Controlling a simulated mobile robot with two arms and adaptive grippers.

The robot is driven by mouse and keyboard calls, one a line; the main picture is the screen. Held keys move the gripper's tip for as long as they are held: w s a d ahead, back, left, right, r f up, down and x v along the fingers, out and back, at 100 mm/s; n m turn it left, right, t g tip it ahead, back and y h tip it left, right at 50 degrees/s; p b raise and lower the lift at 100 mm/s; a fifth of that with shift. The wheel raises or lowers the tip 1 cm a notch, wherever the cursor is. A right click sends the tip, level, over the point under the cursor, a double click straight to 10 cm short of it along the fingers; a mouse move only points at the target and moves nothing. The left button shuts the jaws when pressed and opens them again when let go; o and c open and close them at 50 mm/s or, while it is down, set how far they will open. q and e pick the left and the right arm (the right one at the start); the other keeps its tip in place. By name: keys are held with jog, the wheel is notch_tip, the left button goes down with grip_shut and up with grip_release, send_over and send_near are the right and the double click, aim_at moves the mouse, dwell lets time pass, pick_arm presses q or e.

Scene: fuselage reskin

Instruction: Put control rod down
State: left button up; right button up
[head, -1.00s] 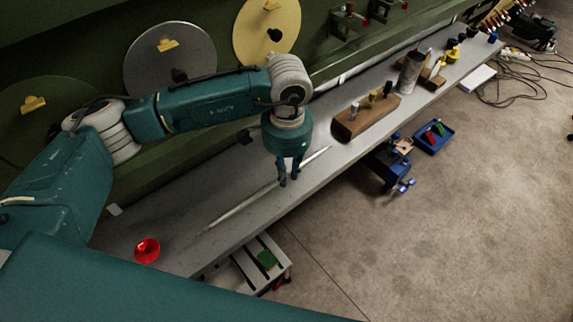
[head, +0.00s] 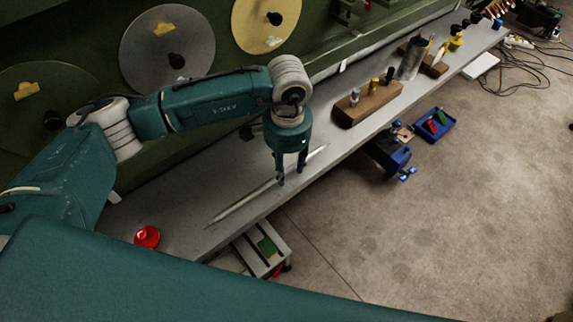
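The control rod (head: 240,207) is a long, thin, pale rod. It lies slantwise along the grey bench top (head: 180,205), from the lower left to the upper right, and looks to rest on the surface. My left gripper (head: 290,174) points down over the rod's right half. Its two dark fingers are spread apart, with the rod passing at or between their tips. Whether a finger touches the rod is too small to tell. My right gripper is out of view.
A red round object (head: 147,237) sits at the bench's near left. A wooden block (head: 367,104) with several small tools stands right of the gripper. A blue vise (head: 392,160) juts from the front edge. A blue tray (head: 435,126) lies beyond it. Discs hang on the green wall.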

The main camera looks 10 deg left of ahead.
pick_arm(q)
jog(key=shift+r, duration=0.1)
notch_tip(320, 180, up, 12)
dwell(0.5)
jog(key=shift+d, duration=0.1)
dwell(0.5)
